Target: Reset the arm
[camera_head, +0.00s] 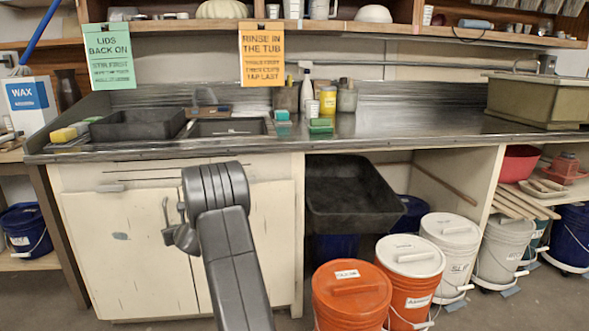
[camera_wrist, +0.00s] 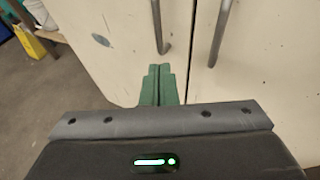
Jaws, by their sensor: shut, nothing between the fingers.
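My gripper (camera_wrist: 158,72) shows in the wrist view with its two green fingers together and nothing between them. It points at the cream cabinet doors (camera_wrist: 115,60), just below two metal door handles. In the head view my dark grey arm rises from the bottom and bends in front of the cabinet under the sink; the fingers are hidden there behind the arm. I cannot tell the exact gap between the fingertips and the doors.
A steel counter (camera_head: 420,130) with a sink runs above the cabinet. A black tub (camera_head: 350,195) sits right of the cabinet, over blue buckets. Lidded orange buckets (camera_head: 350,295) and white buckets (camera_head: 450,250) stand on the floor at right. Floor shows left of the cabinet.

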